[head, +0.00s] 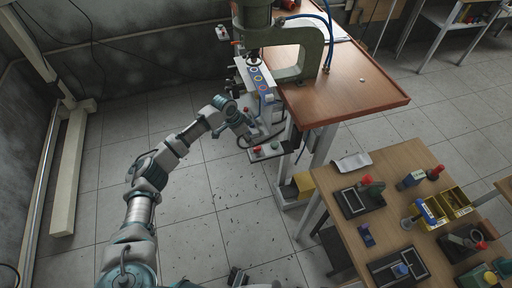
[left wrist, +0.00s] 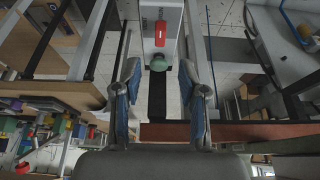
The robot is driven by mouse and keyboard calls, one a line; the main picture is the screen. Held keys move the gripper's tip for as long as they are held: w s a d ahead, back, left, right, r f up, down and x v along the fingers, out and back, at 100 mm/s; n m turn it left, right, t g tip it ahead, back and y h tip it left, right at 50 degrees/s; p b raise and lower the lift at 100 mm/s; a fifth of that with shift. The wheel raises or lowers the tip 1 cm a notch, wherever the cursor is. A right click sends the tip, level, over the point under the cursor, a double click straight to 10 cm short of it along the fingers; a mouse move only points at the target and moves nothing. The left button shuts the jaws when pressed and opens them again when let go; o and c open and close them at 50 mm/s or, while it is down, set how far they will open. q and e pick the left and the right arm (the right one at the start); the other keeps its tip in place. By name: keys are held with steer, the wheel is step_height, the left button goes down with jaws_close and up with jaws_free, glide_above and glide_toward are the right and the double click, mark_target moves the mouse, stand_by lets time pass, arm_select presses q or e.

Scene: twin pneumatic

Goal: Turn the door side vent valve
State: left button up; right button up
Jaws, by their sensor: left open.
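My left gripper (head: 244,122) reaches up beside the green press, close to the pale equipment on its near side. In the left wrist view my left gripper (left wrist: 158,82) is open, with its two blue-padded fingers wide apart and nothing between them. The handle stands apart from the fingers. I cannot tell from the pictures which part is the door side vent valve. A dark part at the bottom edge of the head view may be my right gripper (head: 238,276).
A low control box with red and green buttons (head: 265,151) sits under the arm's end. A wooden bench (head: 365,185) with bins and tools is at the lower right.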

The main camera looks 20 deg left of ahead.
mark_target(258, 148)
arm_select(q)
steer(key=x, duration=0.4)
steer(key=shift+d+f+b, duration=0.1)
steer(key=shift+d+b, duration=0.2)
steer(key=shift+d, duration=0.1)
steer(key=f, duration=0.3)
steer(key=shift+w+f+b, duration=0.3)
steer(key=shift+w+b, duration=0.05)
steer(key=shift+w, duration=0.05)
steer(key=shift+w+a+f, duration=0.1)
steer(key=shift+a+f, duration=0.1)
steer(key=shift+f, duration=0.25)
steer(key=shift+d+r, duration=0.15)
steer(key=shift+d, duration=0.3)
steer(key=shift+c, duration=0.3)
steer(key=shift+d, duration=0.3)
jaws_close()
steer(key=shift+a, duration=0.1)
arm_select(e)
steer(key=r, duration=0.2)
steer(key=w+r, duration=0.1)
steer(key=r, duration=0.1)
steer(key=shift+w+r, duration=0.1)
steer(key=shift+w, duration=0.1)
